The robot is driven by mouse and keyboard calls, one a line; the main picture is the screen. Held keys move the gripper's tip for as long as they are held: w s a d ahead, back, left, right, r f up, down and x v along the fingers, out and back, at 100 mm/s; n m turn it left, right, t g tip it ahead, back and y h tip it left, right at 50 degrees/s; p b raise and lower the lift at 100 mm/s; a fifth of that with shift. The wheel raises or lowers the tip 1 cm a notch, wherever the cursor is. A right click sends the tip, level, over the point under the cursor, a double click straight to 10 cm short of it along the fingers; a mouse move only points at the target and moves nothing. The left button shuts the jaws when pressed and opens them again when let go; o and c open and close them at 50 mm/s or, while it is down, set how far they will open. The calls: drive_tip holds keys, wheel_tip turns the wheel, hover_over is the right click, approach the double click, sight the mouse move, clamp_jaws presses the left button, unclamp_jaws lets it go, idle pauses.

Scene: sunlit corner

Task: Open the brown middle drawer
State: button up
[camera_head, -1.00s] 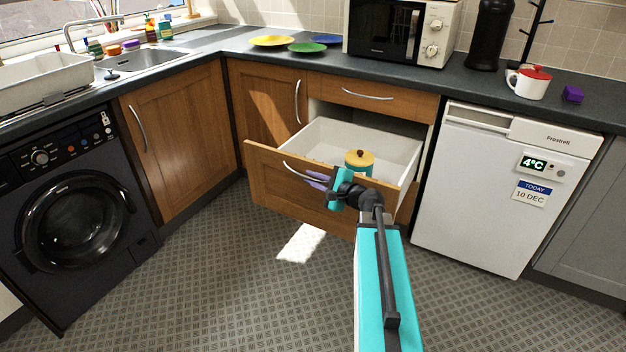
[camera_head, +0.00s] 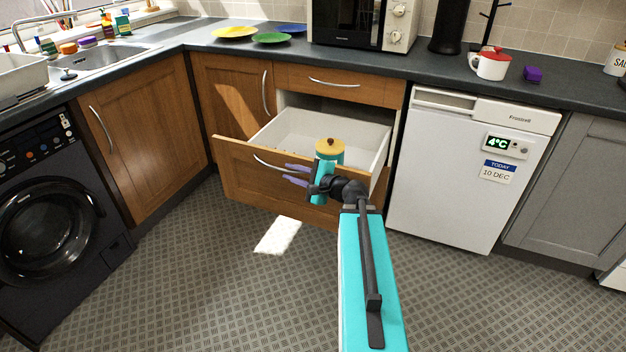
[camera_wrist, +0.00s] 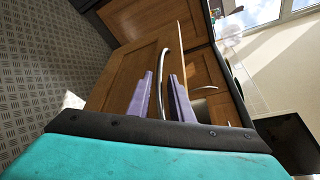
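The brown middle drawer (camera_head: 237,178) stands pulled out well below the shut top drawer, its white inside showing. Its curved metal handle (camera_head: 268,164) is on the front, and shows in the wrist view (camera_wrist: 161,67). My gripper (camera_head: 290,175) is at the right part of the handle in the head view. In the wrist view its two purple fingers (camera_wrist: 162,92) are spread, with the handle bar running between them and gaps seen beside it. I cannot tell whether a finger touches it.
A white fridge (camera_head: 440,170) stands to the right, and a brown cupboard (camera_head: 155,130) and dark washing machine (camera_head: 45,220) to the left. The floor in front is clear.

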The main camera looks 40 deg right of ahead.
drive_tip(key=shift+v, duration=0.85)
drive_tip(key=shift+r+p, duration=0.15)
drive_tip(key=shift+p, duration=0.7)
drive_tip(key=shift+d+p, duration=0.1)
drive_tip(key=shift+p, duration=0.2)
drive_tip(key=p+v, duration=0.2)
drive_tip(key=p, duration=0.4)
drive_tip(key=shift+s, duration=0.2)
drive_tip(key=p+v, duration=0.5)
drive_tip(key=p, duration=0.2)
drive_tip(key=shift+s+p, duration=0.15)
drive_tip(key=shift+p, duration=0.25)
